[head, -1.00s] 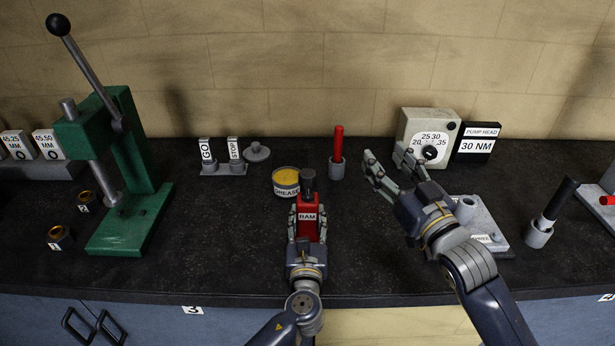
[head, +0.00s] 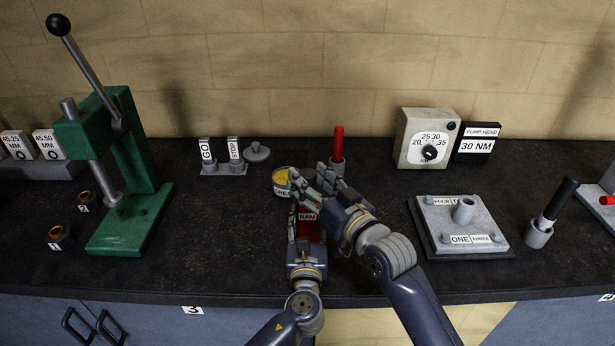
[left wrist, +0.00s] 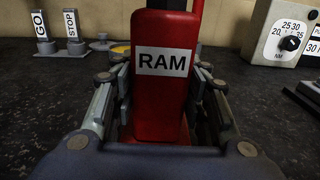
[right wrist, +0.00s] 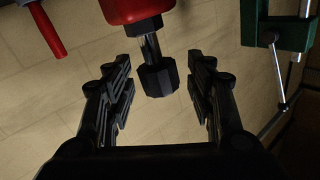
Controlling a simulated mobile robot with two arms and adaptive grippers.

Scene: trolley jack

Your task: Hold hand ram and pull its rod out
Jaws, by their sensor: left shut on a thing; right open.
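The red hand ram (head: 307,219) stands on the bench, labelled RAM; its body also fills the left wrist view (left wrist: 165,100). My left gripper (head: 307,212) is shut on the ram's body, one finger on each side. My right gripper (head: 313,178) is open over the ram's top and hides the rod in the head view. In the right wrist view, the short grey rod (right wrist: 150,45) comes out of the red body and ends in a dark faceted knob (right wrist: 158,80). The knob lies between the open fingers with a gap on both sides.
A grease tin (head: 282,180) and a red-handled tool (head: 338,150) in a grey holder stand close behind my right gripper. The green press (head: 135,180) is at left. A grey plate (head: 465,225) is at right.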

